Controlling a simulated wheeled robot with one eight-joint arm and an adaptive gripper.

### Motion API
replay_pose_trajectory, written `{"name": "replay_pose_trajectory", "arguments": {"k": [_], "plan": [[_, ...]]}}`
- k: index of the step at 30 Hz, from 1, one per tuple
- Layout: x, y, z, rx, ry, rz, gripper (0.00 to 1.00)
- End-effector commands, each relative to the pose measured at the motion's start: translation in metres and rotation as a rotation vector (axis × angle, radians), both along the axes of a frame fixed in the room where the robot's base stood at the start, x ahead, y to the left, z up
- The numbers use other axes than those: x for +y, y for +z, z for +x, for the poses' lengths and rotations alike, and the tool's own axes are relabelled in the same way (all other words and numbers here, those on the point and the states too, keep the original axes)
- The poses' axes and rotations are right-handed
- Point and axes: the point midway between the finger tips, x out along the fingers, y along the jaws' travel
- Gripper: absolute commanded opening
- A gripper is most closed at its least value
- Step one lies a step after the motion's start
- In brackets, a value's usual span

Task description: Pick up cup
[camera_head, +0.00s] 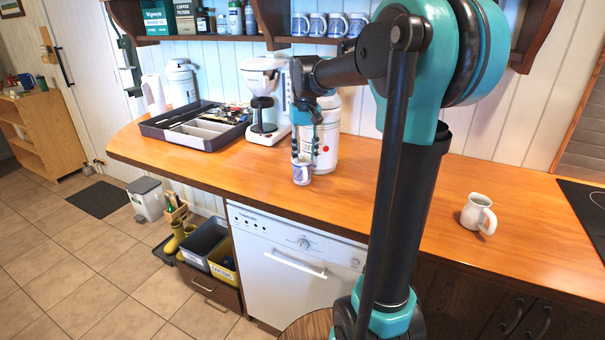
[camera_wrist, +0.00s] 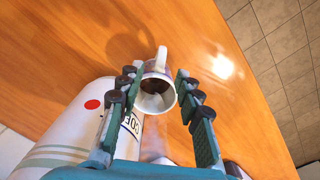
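A small white cup with a blue pattern (camera_head: 302,173) stands on the wooden counter near its front edge. In the wrist view I look into the cup's mouth (camera_wrist: 156,92), with its handle at the top of the picture. My gripper (camera_head: 304,158) points down from above at the cup. In the wrist view the two fingers of my gripper (camera_wrist: 156,74) are spread on either side of the cup, with narrow gaps that seem to remain. In the head view the fingers partly hide the cup's top.
A white canister with a red dot (camera_head: 328,132) stands close behind the cup and fills the left of the wrist view (camera_wrist: 62,135). A coffee maker (camera_head: 265,115) and dark utensil tray (camera_head: 160,131) are left. A cream jug (camera_head: 477,213) stands right; counter between is clear.

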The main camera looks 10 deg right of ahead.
Motion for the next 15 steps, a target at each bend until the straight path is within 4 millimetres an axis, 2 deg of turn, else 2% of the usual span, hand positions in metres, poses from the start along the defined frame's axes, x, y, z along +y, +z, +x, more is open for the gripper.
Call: {"name": "replay_pose_trajectory", "arguments": {"k": [7,15], "plan": [[0.000,-0.016,-0.001,0.000,0.000,0.000,0.35],[0.000,-0.053,-0.004,0.000,0.000,0.000,0.35]]}}
